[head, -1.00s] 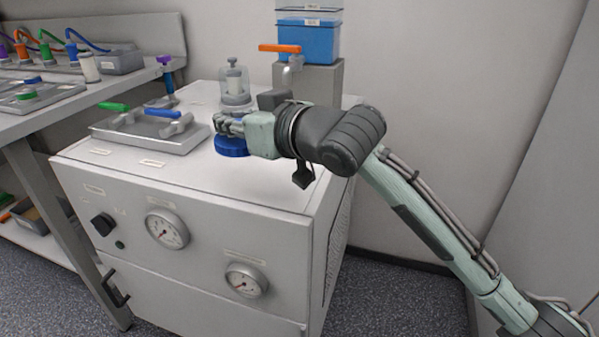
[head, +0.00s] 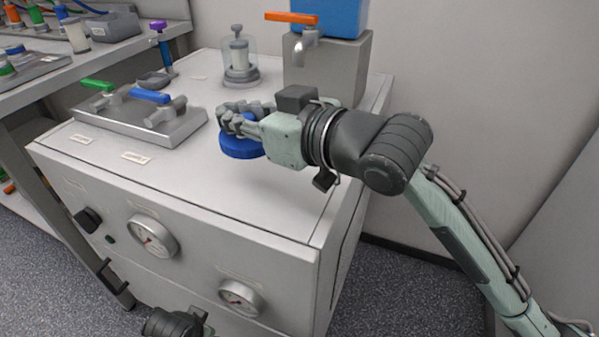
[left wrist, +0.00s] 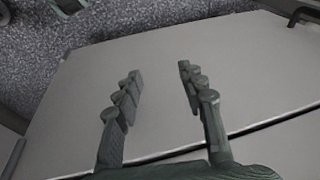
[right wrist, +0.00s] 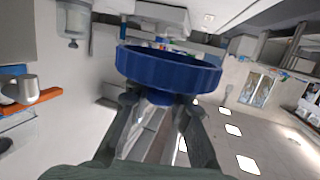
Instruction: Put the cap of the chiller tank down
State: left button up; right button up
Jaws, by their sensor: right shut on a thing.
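The blue cap (head: 240,146) is round with a ribbed edge. My right gripper (head: 238,122) is shut on it, above the top of the white cabinet (head: 215,190). Whether the cap touches the cabinet top is hard to tell. In the right wrist view the cap (right wrist: 168,70) sits between the fingertips (right wrist: 160,98). My left gripper shows in the left wrist view (left wrist: 155,85), with its fingers apart and nothing between them, in front of the cabinet's plain panel. An open chiller tank mouth is not visible.
A tray with green- and blue-handled valves (head: 140,120) is left of the cap. A clear jar (head: 240,62) stands behind it. A grey block (head: 325,72) with an orange-handled tap (head: 292,18) is at the back right. The cabinet's front top area is clear.

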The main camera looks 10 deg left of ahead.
send_over(293, 186)
jog(key=a, duration=0.1)
notch_tip(293, 186, down, 5)
jog(key=shift+r+b, duration=0.2)
jog(key=shift+b, duration=0.15)
jog(key=shift+d+f, duration=0.3)
jog(key=shift+d, duration=0.25)
notch_tip(293, 186, down, 3)
jog(key=shift+f+b, duration=0.1)
jog(key=shift+b, duration=0.2)
jog(key=shift+f, duration=0.35)
pick_arm(q)
jog(key=v, duration=0.4)
jog(key=shift+a, duration=0.4)
pick_arm(e)
jog(key=shift+f, duration=0.1)
jog(key=o, duration=0.8)
pick_arm(q)
jog(key=shift+w+d, duration=0.1)
pick_arm(e)
jog(key=shift+o, duration=0.5)
